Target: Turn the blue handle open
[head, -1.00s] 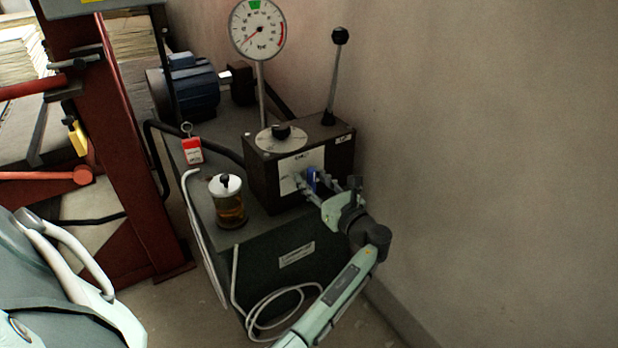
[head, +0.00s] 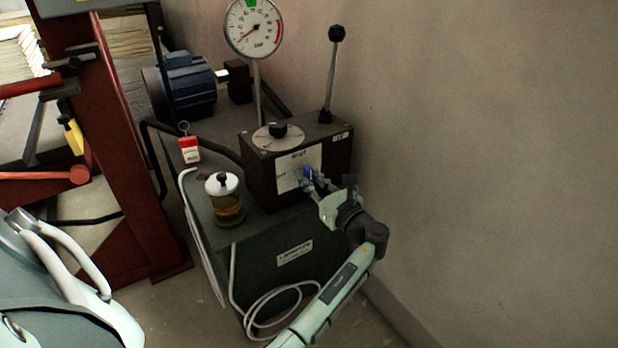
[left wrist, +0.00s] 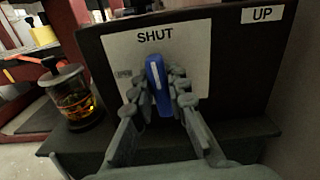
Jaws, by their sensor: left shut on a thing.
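The blue handle (left wrist: 157,82) sits on the white plate (left wrist: 202,58) on the front of the dark box (head: 268,185). In the left wrist view it stands nearly upright, its top leaning slightly left, below the word SHUT. My left gripper (left wrist: 160,97) has one finger on each side of the handle and is shut on it. In the head view the left gripper (head: 312,182) reaches the box front from the lower right and hides most of the handle (head: 307,171). My right gripper is not in view.
A glass jar with amber liquid (head: 228,208) stands left of the box. A black-knobbed lever (head: 331,80) and a round gauge (head: 254,27) rise above it. A wall (head: 480,150) is close on the right. A white hose (head: 262,304) hangs in front of the bench.

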